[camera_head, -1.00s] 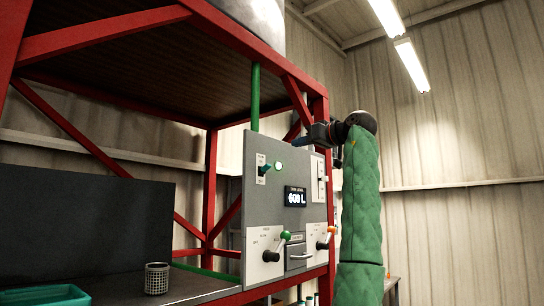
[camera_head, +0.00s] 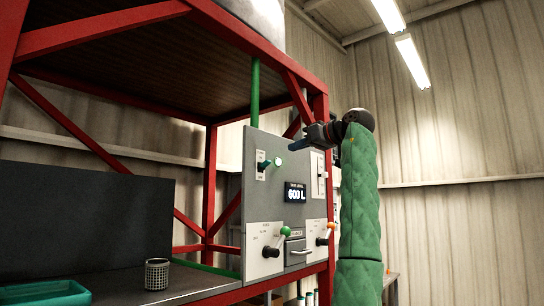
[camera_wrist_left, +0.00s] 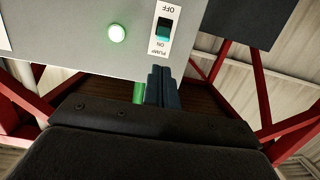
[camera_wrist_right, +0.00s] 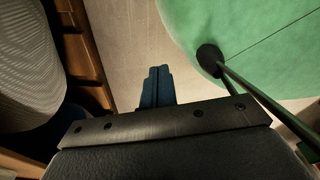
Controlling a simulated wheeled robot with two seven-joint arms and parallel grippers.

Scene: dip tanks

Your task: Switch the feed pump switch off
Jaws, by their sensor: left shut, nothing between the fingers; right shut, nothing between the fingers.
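The pump switch (camera_head: 261,165) is a dark green rocker on a white plate at the upper left of the grey control panel (camera_head: 257,205). In the left wrist view the switch (camera_wrist_left: 163,28) appears upside down, with OFF and ON lettering and a PUMP label. A round green lamp (camera_wrist_left: 117,33) beside it is lit. My left gripper (camera_head: 294,146) is shut and empty in front of the panel's top, right of the switch and a little higher. Its fingertips (camera_wrist_left: 162,70) lie close to the plate's PUMP end; contact cannot be told. My right gripper (camera_wrist_right: 157,75) is shut and empty, away from the panel.
The panel also carries a display reading 600 L (camera_head: 295,194), a green-knobbed lever (camera_head: 284,232), an orange-knobbed lever (camera_head: 330,228) and another switch plate at the right. Red frame beams (camera_head: 212,165) surround the panel. A mesh cup (camera_head: 157,274) and a teal tray (camera_head: 45,292) are at lower left.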

